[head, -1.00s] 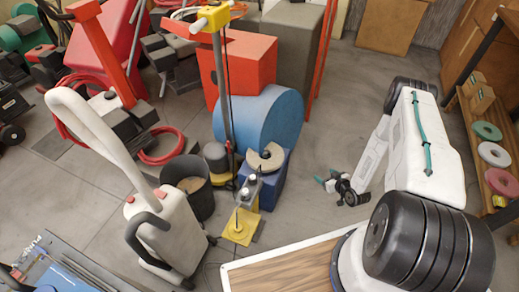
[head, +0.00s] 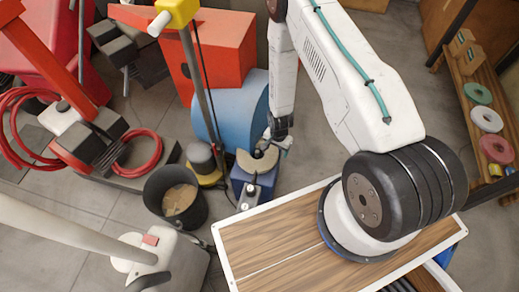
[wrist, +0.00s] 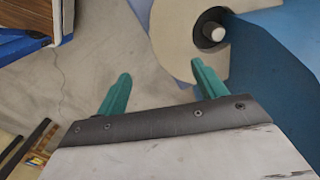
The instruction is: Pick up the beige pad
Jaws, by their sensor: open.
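The beige pad (head: 248,166) is a flat disc with a cut-out, lying on top of a blue box-shaped unit (head: 240,184). In the wrist view the beige pad (wrist: 178,38) fills the top middle, around a black hub with a pale pin (wrist: 216,34). My gripper (head: 280,143) is beside the pad's right side in the head view and partly hides it. In the wrist view my gripper (wrist: 161,77) has its two green fingers apart with nothing between them. The right finger overlaps the pad's edge in the picture; I cannot tell whether it touches.
A blue drum (head: 225,110) and a red box (head: 222,55) stand behind the pad. A yellow-topped pole (head: 195,80) and a black bucket (head: 176,196) are to the left. A white-edged wooden top (head: 280,245) lies in front. Shelved discs (head: 487,119) stand at right.

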